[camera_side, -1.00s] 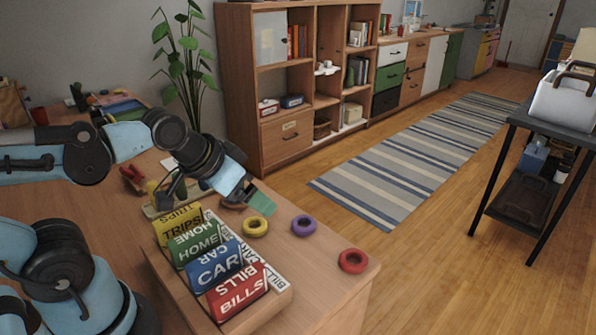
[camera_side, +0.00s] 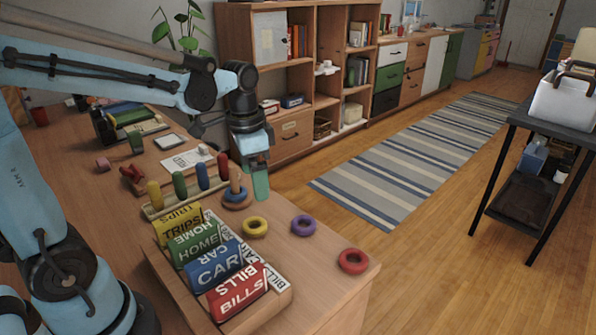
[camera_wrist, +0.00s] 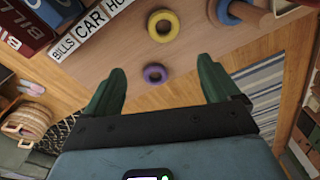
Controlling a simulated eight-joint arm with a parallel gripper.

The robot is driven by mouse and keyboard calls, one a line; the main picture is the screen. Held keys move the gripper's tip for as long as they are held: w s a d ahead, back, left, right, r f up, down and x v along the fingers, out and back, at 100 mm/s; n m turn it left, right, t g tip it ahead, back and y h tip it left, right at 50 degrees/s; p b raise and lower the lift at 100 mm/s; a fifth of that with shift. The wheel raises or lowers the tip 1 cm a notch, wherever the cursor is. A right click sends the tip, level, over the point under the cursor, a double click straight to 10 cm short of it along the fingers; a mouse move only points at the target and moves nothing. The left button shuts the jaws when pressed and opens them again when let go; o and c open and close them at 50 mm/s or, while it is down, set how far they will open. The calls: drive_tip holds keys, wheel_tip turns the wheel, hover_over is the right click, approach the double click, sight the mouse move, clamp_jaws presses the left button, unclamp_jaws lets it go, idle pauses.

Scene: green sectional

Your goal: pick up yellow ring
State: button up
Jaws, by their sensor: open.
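The yellow ring (camera_side: 255,227) lies flat on the wooden desk, just right of the labelled card box. It also shows in the wrist view (camera_wrist: 163,26), at the top centre, beyond my fingertips. My gripper (camera_side: 257,184) is above the desk near its far edge, pointing down, behind the yellow ring in the side view. In the wrist view its two green fingers (camera_wrist: 161,82) are spread wide with nothing held between them. The purple ring (camera_wrist: 155,73) appears between the fingertips in that view, lower down on the desk.
The purple ring (camera_side: 303,225) and a red ring (camera_side: 353,261) lie right of the yellow ring. A peg base with a blue ring (camera_side: 237,197) stands close to my gripper. The box of labelled cards (camera_side: 281,296) is at the front left. The desk's right edge is near the rings.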

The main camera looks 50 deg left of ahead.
hover_over(257, 217)
drive_tip(key=s+d, duration=0.1)
drive_tip(key=d, duration=0.1)
drive_tip(key=shift+m+g, duration=0.3)
drive_tip(key=shift+g, duration=0.1)
wheel_tip(257, 217, down, 7)
drive_tip(key=shift+d+f, duration=0.1)
drive_tip(key=shift+f, duration=0.1)
drive_tip(key=shift+a+f, duration=0.15)
drive_tip(key=shift+f, duration=1.2)
drive_tip(key=shift+a+f, duration=0.1)
drive_tip(key=shift+f, duration=1.2)
drive_tip(key=c, duration=1.1)
drive_tip(key=shift+r, duration=0.15)
